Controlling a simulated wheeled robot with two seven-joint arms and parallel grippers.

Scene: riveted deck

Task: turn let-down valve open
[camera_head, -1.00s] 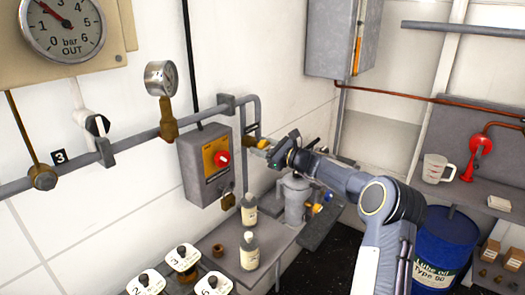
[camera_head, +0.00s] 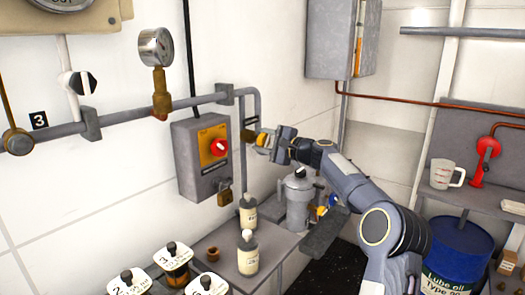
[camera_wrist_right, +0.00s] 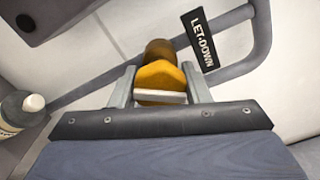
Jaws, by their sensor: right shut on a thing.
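The let-down valve shows in the right wrist view as a yellow handle (camera_wrist_right: 158,77) in front of a brown body (camera_wrist_right: 160,50), on a grey pipe. A black "LET-DOWN" label (camera_wrist_right: 199,41) is to its right. My right gripper (camera_wrist_right: 161,94) has one finger on each side of the handle and is shut on it. In the head view the right gripper (camera_head: 266,141) is at the pipe right of the grey switch box, and the yellow handle (camera_head: 262,139) is partly hidden by the fingers. My left gripper is not in view.
A grey box (camera_head: 188,160) with a red knob and a padlock is just left of the valve. Bottles (camera_head: 248,257) and a grey canister (camera_head: 299,201) stand below. A blue drum (camera_head: 460,252) and a red pump (camera_head: 484,160) are at the right.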

